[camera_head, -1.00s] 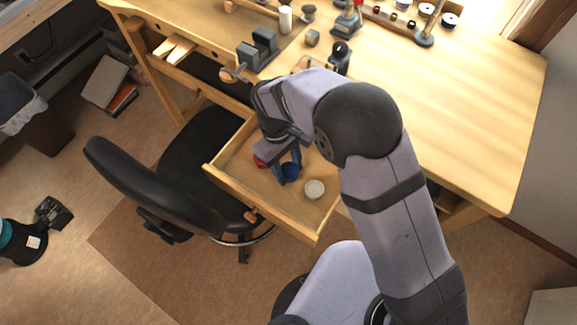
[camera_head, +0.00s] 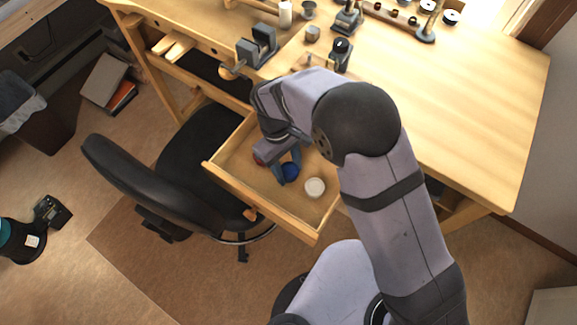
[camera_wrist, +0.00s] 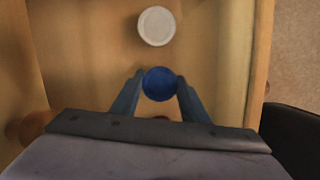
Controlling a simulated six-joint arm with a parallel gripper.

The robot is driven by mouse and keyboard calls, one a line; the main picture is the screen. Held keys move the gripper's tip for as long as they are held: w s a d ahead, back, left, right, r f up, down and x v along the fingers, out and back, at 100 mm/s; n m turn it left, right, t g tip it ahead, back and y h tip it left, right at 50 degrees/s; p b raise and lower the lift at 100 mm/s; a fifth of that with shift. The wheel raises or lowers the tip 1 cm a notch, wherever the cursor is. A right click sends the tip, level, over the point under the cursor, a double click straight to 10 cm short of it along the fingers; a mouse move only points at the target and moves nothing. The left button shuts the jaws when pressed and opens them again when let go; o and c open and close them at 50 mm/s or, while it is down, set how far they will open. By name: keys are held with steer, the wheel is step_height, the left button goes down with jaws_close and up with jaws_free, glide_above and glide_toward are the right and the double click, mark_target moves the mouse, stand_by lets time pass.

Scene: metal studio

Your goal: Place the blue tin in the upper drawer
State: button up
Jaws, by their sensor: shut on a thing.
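The blue tin (camera_head: 290,170) is a small round tin inside the open upper drawer (camera_head: 268,205). In the wrist view the blue tin (camera_wrist: 159,83) sits between the two fingertips of my gripper (camera_wrist: 159,86), which is shut on it. My gripper (camera_head: 288,168) reaches down into the drawer in the head view. The tin appears at or near the drawer floor; whether it touches the floor I cannot tell.
A white round tin (camera_head: 314,187) is in the drawer near the blue one; it also shows in the wrist view (camera_wrist: 156,26). A red thing (camera_head: 259,160) is partly hidden by my gripper. A black chair (camera_head: 150,185) stands beside the drawer. The bench top (camera_head: 460,110) is largely clear at right.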

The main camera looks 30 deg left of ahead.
mark_target(285, 165)
steer(key=shift+f, duration=0.35)
steer(key=o, duration=1.2)
steer(key=shift+b+v, duration=0.8)
steer(key=shift+v, duration=2.9)
